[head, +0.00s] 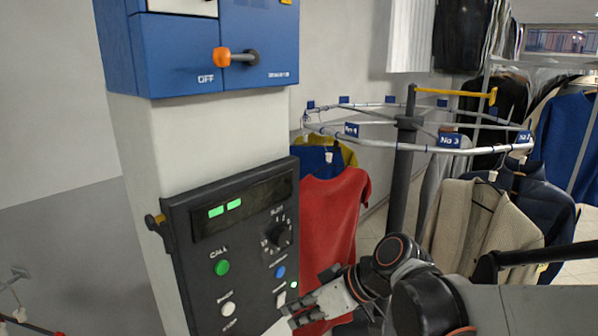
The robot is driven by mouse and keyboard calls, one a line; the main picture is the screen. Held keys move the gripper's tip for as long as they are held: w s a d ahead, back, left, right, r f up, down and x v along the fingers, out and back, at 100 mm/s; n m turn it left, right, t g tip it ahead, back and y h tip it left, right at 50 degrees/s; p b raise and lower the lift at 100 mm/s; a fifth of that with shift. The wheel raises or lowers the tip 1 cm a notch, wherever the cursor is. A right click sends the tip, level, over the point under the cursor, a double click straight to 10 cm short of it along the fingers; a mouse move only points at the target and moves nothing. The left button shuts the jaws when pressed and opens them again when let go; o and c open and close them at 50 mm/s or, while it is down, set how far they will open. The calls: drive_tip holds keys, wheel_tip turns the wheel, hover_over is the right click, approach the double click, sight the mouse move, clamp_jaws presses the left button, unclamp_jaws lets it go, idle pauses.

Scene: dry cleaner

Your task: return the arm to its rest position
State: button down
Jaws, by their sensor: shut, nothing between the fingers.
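My arm (440,300) reaches in from the lower right, bent, with dark rounded joints. My gripper (294,314) is at its end, low in the middle of the head view. It is shut and empty. Its fingers point left at the lower right edge of the black control panel (205,270), close to a white switch (281,298). I cannot tell whether the fingertips touch the panel.
The panel has a green button (221,267), a blue button (280,271) and a knob (277,235). A blue box (180,50) with an orange-tipped lever (234,57) sits above. A round garment rail (380,143) with hanging clothes stands behind my arm.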

drive_tip(key=s+d+f+m+t+h+b, duration=0.2)
drive_tip(key=s+d+f+m+h+b, duration=0.2)
drive_tip(key=d, duration=0.6)
drive_tip(key=s+d+f+m+t+h+b, duration=0.2)
drive_tip(key=s+d+f+m+h+b, duration=0.2)
drive_tip(key=s+d+b, duration=0.3)
drive_tip(key=d+f+m, duration=0.1)
drive_tip(key=d, duration=0.2)
drive_tip(key=shift+d+f+m, duration=0.3)
drive_tip(key=shift+d+f, duration=0.1)
idle(5.6)
